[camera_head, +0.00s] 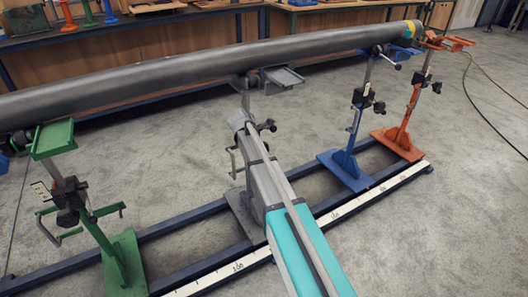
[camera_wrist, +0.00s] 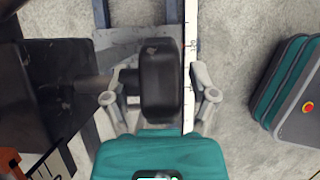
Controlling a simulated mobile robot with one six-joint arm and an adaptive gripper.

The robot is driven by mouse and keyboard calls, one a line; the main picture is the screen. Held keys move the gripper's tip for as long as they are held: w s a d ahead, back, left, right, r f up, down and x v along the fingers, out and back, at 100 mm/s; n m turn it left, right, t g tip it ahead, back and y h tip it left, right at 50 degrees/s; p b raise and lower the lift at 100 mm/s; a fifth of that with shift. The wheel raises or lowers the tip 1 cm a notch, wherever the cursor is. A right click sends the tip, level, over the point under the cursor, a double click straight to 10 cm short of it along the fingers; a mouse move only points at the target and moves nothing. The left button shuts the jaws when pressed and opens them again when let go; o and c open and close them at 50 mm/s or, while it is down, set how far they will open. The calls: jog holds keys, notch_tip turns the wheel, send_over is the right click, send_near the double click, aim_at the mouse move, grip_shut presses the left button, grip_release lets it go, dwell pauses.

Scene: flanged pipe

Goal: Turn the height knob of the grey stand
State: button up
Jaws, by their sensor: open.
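The grey stand (camera_head: 243,203) is in the middle of the head view, under the long pipe. My arm covers much of it. In the wrist view a black knob (camera_wrist: 161,75) on a short shaft lies between the fingers of my open gripper (camera_wrist: 160,98). One finger is on each side of the knob, with a visible gap on the right. The left finger is close to the shaft side; I cannot tell if it touches. The dark block of the stand (camera_wrist: 45,75) fills the left of the wrist view. A dark knob (camera_head: 267,126) also shows beside my arm in the head view.
The grey pipe (camera_head: 180,70) runs overhead across several stands. The green stand (camera_head: 122,255) is left, the blue (camera_head: 347,165) and orange (camera_head: 400,140) stands right. Dark floor rails (camera_head: 185,226) and a white scale strip (camera_head: 345,208) run beneath. Floor at lower right is clear.

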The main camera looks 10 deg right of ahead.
jog(key=shift+f+h+b, duration=0.15)
jog(key=shift+h+b, duration=0.15)
jog(key=shift+b, duration=0.1)
